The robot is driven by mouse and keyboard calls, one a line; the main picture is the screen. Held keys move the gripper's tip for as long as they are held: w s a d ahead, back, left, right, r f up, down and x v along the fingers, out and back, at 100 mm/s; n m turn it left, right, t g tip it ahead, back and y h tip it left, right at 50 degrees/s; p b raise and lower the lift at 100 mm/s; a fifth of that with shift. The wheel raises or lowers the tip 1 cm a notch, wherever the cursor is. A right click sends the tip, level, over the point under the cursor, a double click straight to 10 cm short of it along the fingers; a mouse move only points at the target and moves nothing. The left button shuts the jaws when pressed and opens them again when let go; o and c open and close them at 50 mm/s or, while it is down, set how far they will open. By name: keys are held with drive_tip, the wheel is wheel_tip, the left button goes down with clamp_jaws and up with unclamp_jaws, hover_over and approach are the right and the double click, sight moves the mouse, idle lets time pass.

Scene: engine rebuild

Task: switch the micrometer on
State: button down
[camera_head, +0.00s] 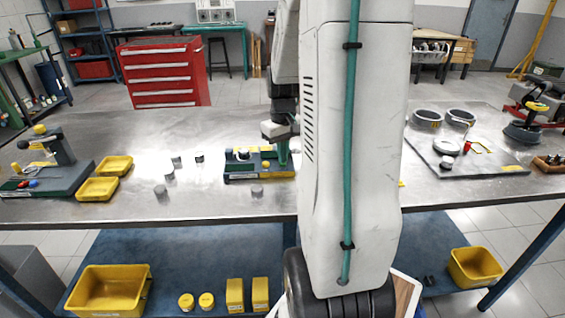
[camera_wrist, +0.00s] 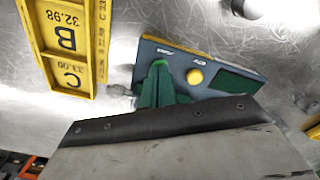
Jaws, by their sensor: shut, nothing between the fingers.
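The micrometer is most likely the small blue-grey device (camera_head: 240,171) on the workbench, left of my arm. In the wrist view it (camera_wrist: 225,68) shows a round yellow button (camera_wrist: 194,77), small white lettering too blurred to read, and a dark green panel (camera_wrist: 235,83) with no digits visible. My gripper (camera_wrist: 160,75) is shut and empty; its green fingertips overlap the device's near edge, left of the yellow button. In the head view my gripper (camera_head: 282,152) is over the device's right part. I cannot tell whether the fingers touch it.
A yellow strip marked B and C (camera_wrist: 66,40) lies near the device in the wrist view. Several small metal cylinders (camera_head: 160,190) stand to its left, beyond them yellow trays (camera_head: 97,188). A grey plate (camera_head: 480,155) with metal rings is on the right.

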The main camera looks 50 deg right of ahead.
drive_tip(key=shift+s+a+f, duration=0.1)
drive_tip(key=shift+f, duration=0.7)
drive_tip(key=shift+r, duration=3.1)
